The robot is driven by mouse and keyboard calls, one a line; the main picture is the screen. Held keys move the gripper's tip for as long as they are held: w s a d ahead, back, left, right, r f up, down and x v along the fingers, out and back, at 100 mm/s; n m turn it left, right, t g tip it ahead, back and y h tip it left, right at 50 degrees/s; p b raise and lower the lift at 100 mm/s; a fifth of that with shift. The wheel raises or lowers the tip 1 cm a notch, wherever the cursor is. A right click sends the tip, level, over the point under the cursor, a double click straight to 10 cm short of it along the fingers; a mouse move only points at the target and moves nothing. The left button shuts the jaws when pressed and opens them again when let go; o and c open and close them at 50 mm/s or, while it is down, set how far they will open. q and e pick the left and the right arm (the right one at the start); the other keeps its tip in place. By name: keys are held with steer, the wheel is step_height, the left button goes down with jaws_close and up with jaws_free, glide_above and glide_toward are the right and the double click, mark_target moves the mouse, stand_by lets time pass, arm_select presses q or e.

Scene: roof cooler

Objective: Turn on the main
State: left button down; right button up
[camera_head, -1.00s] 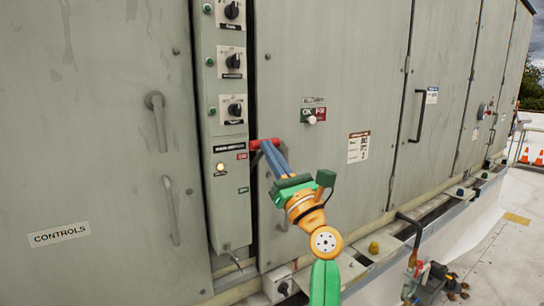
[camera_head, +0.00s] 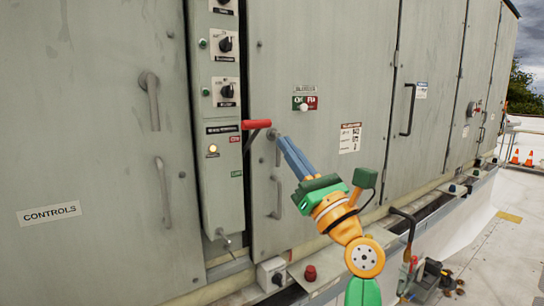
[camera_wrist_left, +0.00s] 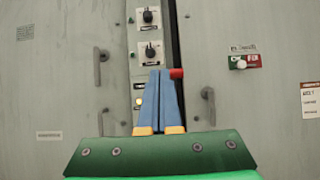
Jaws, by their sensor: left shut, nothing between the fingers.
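The narrow control panel (camera_head: 221,190) carries a lever with a red grip (camera_head: 257,125) on its right side. The grip stands level at the top of a dark arm, near a small red label; a small green label sits lower. I cannot read either label. A round light (camera_head: 212,149) on the panel glows pale yellow. My left gripper (camera_head: 280,140) is shut and empty, just right of and below the grip, seemingly apart from it. In the left wrist view the closed fingertips (camera_wrist_left: 160,73) appear beside the red grip (camera_wrist_left: 177,73). My right gripper is out of view.
Rotary switches (camera_head: 226,91) sit above on the panel. Doors with grey handles (camera_head: 150,100) flank it. A plate with red and green halves and a pale knob (camera_head: 304,106) is to the right. A red cap (camera_head: 310,273) and pipes (camera_head: 410,270) stand low at front.

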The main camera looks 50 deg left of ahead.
arm_select(q)
steer(key=d, duration=0.3)
steer(key=shift+d+b, duration=0.15)
steer(key=shift+b, duration=0.25)
